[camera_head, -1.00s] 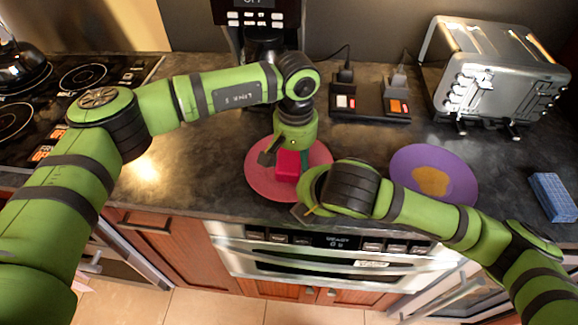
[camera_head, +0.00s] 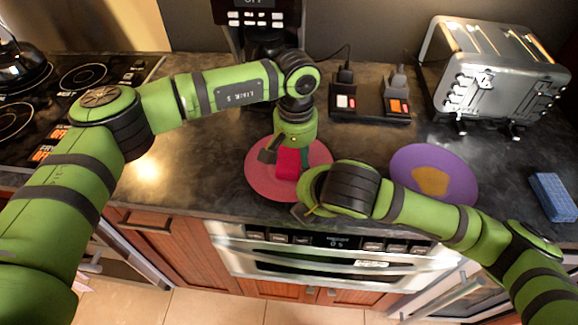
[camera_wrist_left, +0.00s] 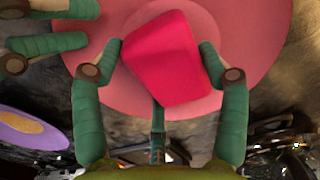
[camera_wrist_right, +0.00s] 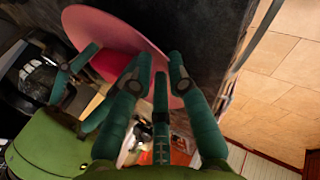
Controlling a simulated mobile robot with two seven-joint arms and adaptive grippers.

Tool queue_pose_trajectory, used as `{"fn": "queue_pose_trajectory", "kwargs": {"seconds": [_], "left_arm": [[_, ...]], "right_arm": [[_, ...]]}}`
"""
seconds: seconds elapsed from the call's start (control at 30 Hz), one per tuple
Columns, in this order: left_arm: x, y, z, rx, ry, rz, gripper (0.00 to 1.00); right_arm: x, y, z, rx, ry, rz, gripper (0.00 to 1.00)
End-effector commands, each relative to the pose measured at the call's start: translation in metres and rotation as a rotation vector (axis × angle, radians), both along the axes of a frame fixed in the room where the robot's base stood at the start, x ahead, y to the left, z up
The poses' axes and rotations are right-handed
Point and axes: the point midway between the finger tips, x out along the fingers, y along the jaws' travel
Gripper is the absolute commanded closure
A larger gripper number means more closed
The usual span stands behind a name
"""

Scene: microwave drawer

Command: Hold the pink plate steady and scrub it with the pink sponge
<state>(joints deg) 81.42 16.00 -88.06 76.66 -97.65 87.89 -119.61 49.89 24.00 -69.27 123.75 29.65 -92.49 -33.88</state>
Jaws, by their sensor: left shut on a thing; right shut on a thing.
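The pink plate (camera_head: 258,182) lies on the dark counter in front of the coffee machine. The bright pink sponge (camera_head: 288,163) is over the plate's middle, held by my left gripper (camera_wrist_left: 160,47). Its green fingers close on opposite sides of the sponge in the left wrist view. The sponge seems to rest on the plate, but its underside is hidden. My right gripper (camera_wrist_right: 161,60) is shut on the plate's near right rim, with a finger on either side of the edge in the right wrist view. In the head view my right wrist hides that rim.
A purple plate (camera_head: 462,187) with an orange-brown patch lies right of my right wrist. A blue sponge (camera_head: 553,196) is at the far right. A toaster (camera_head: 492,75), a coffee machine (camera_head: 262,20) and outlets (camera_head: 370,104) stand behind. The cooktop (camera_head: 75,80) is left.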

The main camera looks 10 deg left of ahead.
Motion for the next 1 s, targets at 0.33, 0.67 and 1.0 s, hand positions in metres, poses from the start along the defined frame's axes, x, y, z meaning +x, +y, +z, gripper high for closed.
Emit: {"fn": "queue_pose_trajectory", "kwargs": {"seconds": [0.33,0.67,1.0], "left_arm": [[-0.004,0.001,0.0,0.001,-0.004,0.001,0.52],[-0.013,0.001,0.002,0.0,-0.005,0.003,0.52],[-0.012,0.0,0.011,-0.001,-0.006,0.002,0.52]], "right_arm": [[-0.002,0.0,-0.003,-0.004,0.008,0.004,1.0],[-0.002,0.0,-0.003,-0.005,0.008,0.003,1.0],[-0.002,-0.001,-0.003,-0.005,0.009,0.002,1.0]]}}
